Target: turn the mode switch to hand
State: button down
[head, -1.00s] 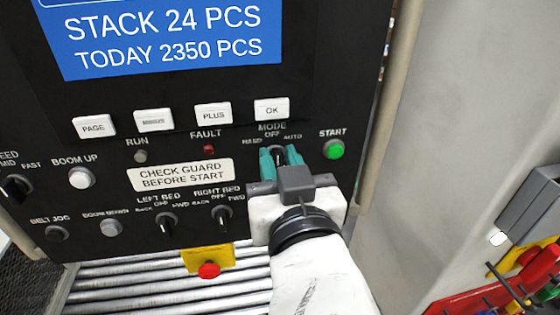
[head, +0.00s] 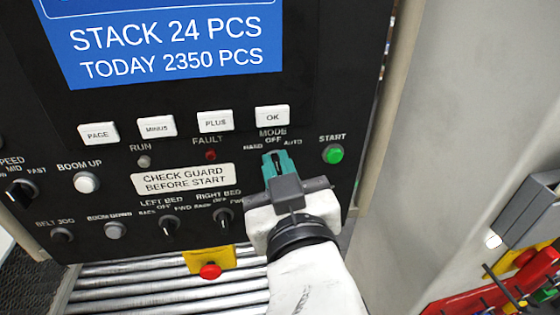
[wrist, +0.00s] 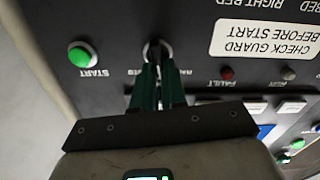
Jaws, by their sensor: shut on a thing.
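The mode switch is a small dark knob under the MODE label on the black panel, with HAND to the left, OFF in the middle and AUTO to the right. My gripper (head: 278,163) reaches up to it from below, its teal fingers shut on the knob. In the wrist view the fingers (wrist: 158,85) close around the mode switch (wrist: 157,50), whose round collar shows past their tips. The fingers hide most of the knob, so I cannot tell exactly which position it points to.
The green START button (head: 333,154) is close on the right of my gripper. The OK button (head: 272,117) is just above, and the RIGHT BED switch (head: 223,217) is to the lower left. A red button on a yellow box (head: 209,270) sits below the panel.

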jog(key=shift+s+a+f+n+p, duration=0.1)
jog(key=shift+a+n+p, duration=0.1)
jog(key=shift+n+p, duration=1.15)
jog(key=shift+s+a+f+n+p, duration=0.15)
jog(key=shift+n+p, duration=0.4)
jog(key=shift+n, duration=1.5)
jog(key=shift+w, duration=0.1)
jog(key=c, duration=1.2)
grip_release()
jog(key=b+v, duration=0.2)
jog(key=v, duration=0.8)
jog(key=shift+s, duration=0.4)
